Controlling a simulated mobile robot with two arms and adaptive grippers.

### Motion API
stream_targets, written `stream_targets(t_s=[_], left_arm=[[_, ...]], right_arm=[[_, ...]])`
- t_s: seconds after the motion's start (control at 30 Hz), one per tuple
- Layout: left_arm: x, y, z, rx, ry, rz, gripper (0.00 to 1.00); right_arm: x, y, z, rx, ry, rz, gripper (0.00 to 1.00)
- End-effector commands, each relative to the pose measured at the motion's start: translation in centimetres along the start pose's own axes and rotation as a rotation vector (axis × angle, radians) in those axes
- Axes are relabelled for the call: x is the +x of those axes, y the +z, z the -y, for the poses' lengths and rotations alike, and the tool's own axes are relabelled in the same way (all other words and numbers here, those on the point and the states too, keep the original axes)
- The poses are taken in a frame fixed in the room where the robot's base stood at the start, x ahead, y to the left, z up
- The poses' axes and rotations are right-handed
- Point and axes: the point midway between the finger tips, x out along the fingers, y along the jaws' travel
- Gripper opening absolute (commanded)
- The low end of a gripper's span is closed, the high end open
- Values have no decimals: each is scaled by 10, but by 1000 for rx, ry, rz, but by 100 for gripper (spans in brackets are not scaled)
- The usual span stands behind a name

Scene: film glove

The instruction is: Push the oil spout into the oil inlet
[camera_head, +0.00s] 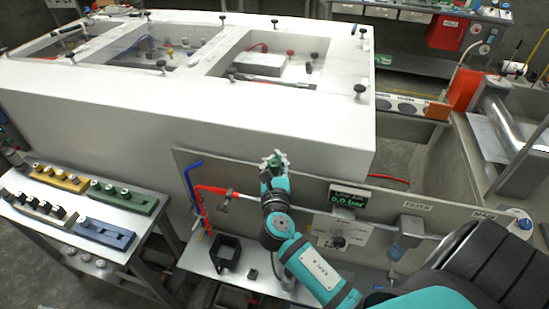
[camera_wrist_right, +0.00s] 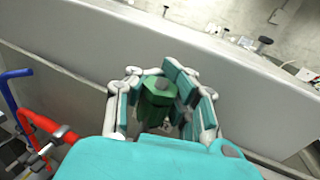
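My right gripper (camera_head: 276,160) is raised in front of the white cabinet's front wall, near its lower edge. The right wrist view shows its fingers closed around a green faceted piece with a grey top (camera_wrist_right: 155,98), which may be the oil spout. The piece stands roughly along the fingers, and its lower part is hidden between them. In the head view it is only a small green patch. I cannot tell which opening is the oil inlet. My left gripper is not in view.
The white cabinet (camera_head: 280,125) has open-topped bays. A red pipe (camera_head: 212,189) and a blue pipe (camera_head: 187,177) stand left of my right arm. A display (camera_head: 349,200) reads 0.0 bar. A bench (camera_head: 25,215) with yellow, green and blue blocks is at left.

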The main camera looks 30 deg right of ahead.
Motion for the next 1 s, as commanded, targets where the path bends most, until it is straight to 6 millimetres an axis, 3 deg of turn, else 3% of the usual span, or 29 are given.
stream_targets(t_s=[0.03, 0.13, 0.2, 0.5, 1.0], left_arm=[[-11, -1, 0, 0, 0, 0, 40], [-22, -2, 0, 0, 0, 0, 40], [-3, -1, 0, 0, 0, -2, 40], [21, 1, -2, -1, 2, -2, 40], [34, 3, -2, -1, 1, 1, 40]], right_arm=[[3, 6, 2, -8, 35, 0, 0], [8, 7, 2, -11, 108, -6, 0], [7, -13, -1, -4, 105, -8, 0], [7, -41, -1, -4, 102, -6, 0], [7, -57, -1, -4, 101, -6, 0]])
